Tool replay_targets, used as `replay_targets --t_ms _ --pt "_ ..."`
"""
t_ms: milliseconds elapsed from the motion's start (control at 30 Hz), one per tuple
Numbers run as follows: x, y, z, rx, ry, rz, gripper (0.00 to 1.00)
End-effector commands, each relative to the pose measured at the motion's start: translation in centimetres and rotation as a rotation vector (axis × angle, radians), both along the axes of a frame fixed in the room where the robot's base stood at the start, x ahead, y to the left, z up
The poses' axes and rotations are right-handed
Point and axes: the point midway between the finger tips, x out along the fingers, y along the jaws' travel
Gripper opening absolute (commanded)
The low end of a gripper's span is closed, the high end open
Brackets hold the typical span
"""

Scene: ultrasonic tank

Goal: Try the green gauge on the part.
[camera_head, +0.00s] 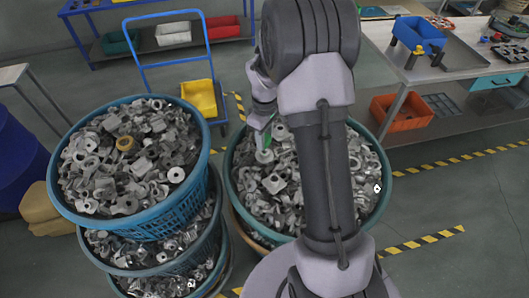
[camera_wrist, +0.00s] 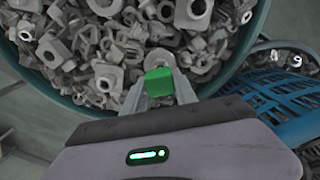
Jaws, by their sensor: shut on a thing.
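The green gauge (camera_wrist: 160,86) is a small green block in the wrist view, between the two fingertips of my gripper (camera_wrist: 159,95), which is shut on it. In the head view the green gauge (camera_head: 267,141) shows as a small green piece below my gripper (camera_head: 262,128), over the right basket (camera_head: 233,178). In the wrist view a grey ring-shaped part (camera_wrist: 158,60) lies just beyond the gauge, among many loose metal parts. I cannot tell whether the gauge touches it, nor which part is meant. My arm hides the middle of the right basket.
A stack of blue baskets (camera_head: 190,208) full of grey parts stands left, with one brass-coloured ring (camera_head: 125,143) on top. Behind are a blue trolley with a yellow bin (camera_head: 199,97) and a workbench (camera_head: 455,68) with a blue bin (camera_head: 420,33). Striped floor lines run right.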

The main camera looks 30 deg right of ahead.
Motion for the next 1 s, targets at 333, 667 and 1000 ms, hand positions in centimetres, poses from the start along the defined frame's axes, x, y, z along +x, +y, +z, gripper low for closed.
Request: replay_targets --t_ms 333,667,1000 --pt "0.0 0.0 1.0 0.000 0.000 0.000 0.00" --pt "0.0 0.0 3.5 0.000 0.000 0.000 0.00" --pt "0.0 0.0 5.0 0.000 0.000 0.000 0.00"
